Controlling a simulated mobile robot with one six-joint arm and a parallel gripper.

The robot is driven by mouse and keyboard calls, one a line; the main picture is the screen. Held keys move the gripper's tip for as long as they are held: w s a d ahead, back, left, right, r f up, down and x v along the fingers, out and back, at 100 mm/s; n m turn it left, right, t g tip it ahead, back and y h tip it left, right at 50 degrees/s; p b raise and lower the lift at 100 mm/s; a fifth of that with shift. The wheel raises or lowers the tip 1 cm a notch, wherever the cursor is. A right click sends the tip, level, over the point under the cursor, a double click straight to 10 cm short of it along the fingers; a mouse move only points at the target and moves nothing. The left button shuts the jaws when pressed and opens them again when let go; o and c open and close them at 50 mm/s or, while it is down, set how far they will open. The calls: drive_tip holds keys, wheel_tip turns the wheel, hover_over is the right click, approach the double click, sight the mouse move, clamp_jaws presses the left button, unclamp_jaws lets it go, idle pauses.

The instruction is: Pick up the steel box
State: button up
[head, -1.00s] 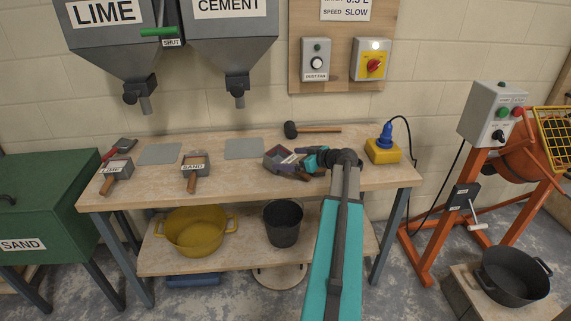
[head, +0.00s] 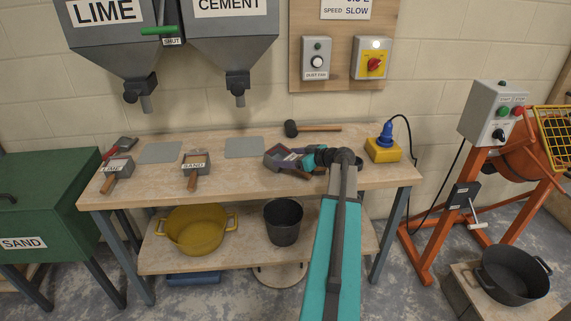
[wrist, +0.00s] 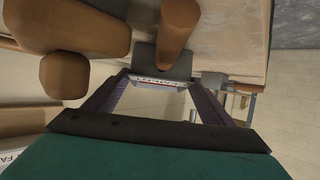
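A small grey steel box (wrist: 165,62) with a brown wooden handle (wrist: 178,32) is ahead of my gripper in the wrist view. A white label with red marks shows on its near side. My gripper (wrist: 160,76) has its two dark purple fingers apart, with the tips on either side of the box. Narrow gaps seem to show beside it, and I see no clear contact. In the head view my gripper (head: 283,163) is low over the right half of the bench, and its fingers and wrist hide most of this box.
Two labelled scoop boxes, lime (head: 117,167) and sand (head: 195,163), lie on the workbench (head: 235,185) to the left. A mallet (head: 313,129) lies behind my gripper. A yellow socket box (head: 383,151) stands to the right. Hoppers hang above the bench's left half.

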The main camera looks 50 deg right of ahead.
sight(289, 159)
drive_tip(key=shift+c, duration=0.5)
drive_tip(key=shift+r, duration=0.2)
drive_tip(key=shift+r+b, duration=0.6)
drive_tip(key=shift+r, duration=0.95)
drive_tip(key=s+a+r+b, duration=0.1)
drive_tip(key=s+a+b, duration=0.2)
drive_tip(key=s+a, duration=0.6)
drive_tip(key=s, duration=0.4)
drive_tip(key=shift+a+r, duration=0.3)
drive_tip(key=shift+w, duration=0.1)
